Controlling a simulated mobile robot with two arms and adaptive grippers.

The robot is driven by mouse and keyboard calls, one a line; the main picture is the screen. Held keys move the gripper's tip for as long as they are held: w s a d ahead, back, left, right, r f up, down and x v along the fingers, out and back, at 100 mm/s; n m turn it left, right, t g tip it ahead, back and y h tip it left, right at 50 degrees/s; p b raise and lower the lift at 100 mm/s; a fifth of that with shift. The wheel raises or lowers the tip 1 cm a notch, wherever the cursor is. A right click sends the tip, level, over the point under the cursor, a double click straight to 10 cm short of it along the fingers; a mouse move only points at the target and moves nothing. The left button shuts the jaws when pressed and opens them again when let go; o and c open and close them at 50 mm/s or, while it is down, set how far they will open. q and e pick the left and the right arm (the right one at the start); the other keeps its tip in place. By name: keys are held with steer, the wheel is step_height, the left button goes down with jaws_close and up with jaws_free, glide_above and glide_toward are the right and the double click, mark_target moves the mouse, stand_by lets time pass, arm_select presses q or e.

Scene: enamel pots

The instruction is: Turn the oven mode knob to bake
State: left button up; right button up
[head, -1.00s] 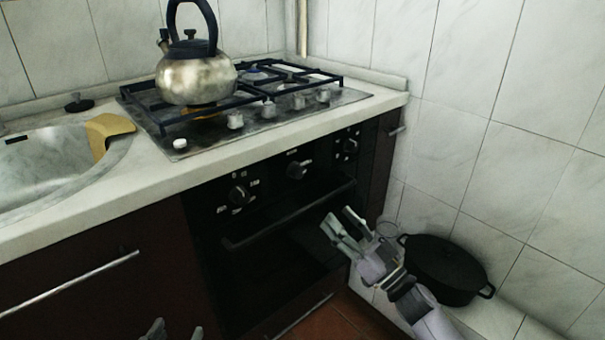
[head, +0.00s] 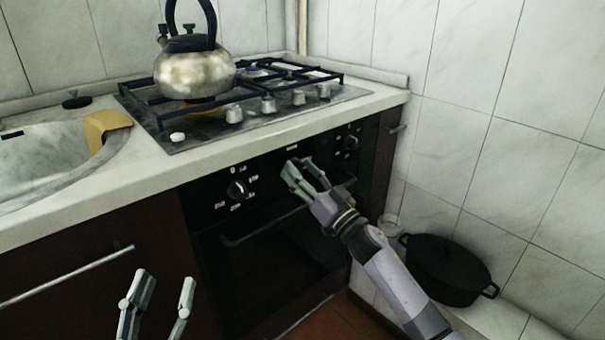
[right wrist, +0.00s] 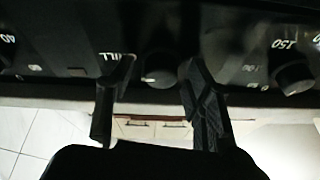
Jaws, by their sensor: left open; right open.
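The black oven panel carries a row of knobs. The left knob (head: 237,190) and right knob (head: 350,142) show in the head view; the middle knob is hidden there behind my right gripper (head: 305,175). My right gripper is open in front of the panel's middle. In the right wrist view, a round knob (right wrist: 160,72) sits between its two fingers (right wrist: 160,105), beside upside-down lettering that looks like the end of "GRILL". I cannot tell whether the fingers touch it or where its mark points. My left gripper (head: 155,305) is open and empty, low at the left.
Another knob (right wrist: 294,78) with upside-down numbers is at the right of the wrist view. The oven handle (head: 275,222) runs below the panel. The counter edge and hob (head: 205,138) with a kettle (head: 195,75) are above. A black pot (head: 447,268) stands at the right.

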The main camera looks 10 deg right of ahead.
steer(key=shift+c, duration=0.2)
steer(key=c, duration=1.1)
steer(key=shift+o, duration=0.2)
